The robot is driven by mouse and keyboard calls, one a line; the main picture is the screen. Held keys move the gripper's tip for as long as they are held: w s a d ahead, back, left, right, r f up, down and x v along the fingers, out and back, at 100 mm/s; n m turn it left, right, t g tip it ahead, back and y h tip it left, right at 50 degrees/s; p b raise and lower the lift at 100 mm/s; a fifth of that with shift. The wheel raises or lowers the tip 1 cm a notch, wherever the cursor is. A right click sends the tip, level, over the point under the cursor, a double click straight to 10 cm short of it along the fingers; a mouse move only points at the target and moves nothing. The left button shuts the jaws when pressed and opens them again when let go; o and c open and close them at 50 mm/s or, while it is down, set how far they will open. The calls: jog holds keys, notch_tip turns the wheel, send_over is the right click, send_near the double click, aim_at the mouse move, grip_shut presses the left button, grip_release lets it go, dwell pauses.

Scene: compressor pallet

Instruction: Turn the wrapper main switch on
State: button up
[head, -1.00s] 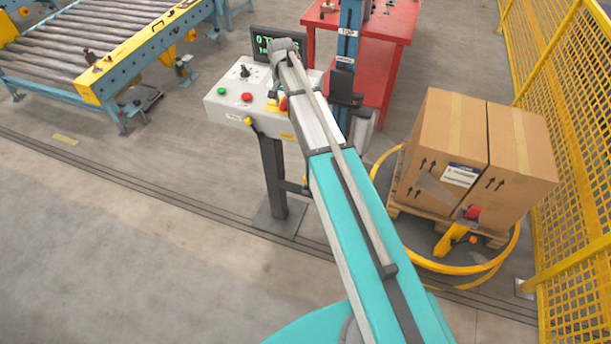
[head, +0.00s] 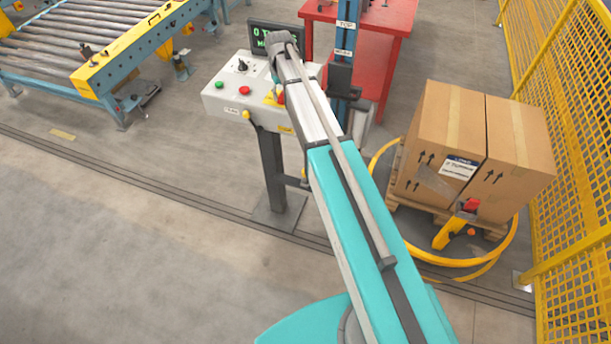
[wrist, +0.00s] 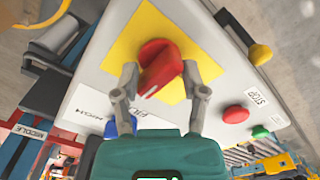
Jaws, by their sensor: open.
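The wrapper control box (head: 222,105) stands on a dark post in the head view. In the wrist view its face carries a red rotary switch (wrist: 160,66) on a yellow plate (wrist: 200,68). A white mark shows on the switch's handle. My gripper (wrist: 163,85) is open, with one finger on each side of the red handle. I cannot tell whether the fingers touch it. In the head view my arm hides the gripper and most of the switch.
A screen (head: 262,36) stands behind the box. Boxes (head: 440,135) stand on a pallet at the right, beside a yellow fence (head: 570,120).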

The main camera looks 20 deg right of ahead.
aim_at(282, 93)
jog(key=shift+r+p, duration=6.7)
jog(key=shift+r, duration=0.3)
jog(key=s+f+b, duration=1.1)
jog(key=s, duration=0.3)
jog(key=s+f+m+b, duration=0.1)
jog(key=s+f+b, duration=1.1)
jog(key=s, duration=0.2)
jog(key=shift+s+f+b, duration=0.3)
jog(key=shift+a, duration=0.1)
jog(key=shift+s, duration=0.15)
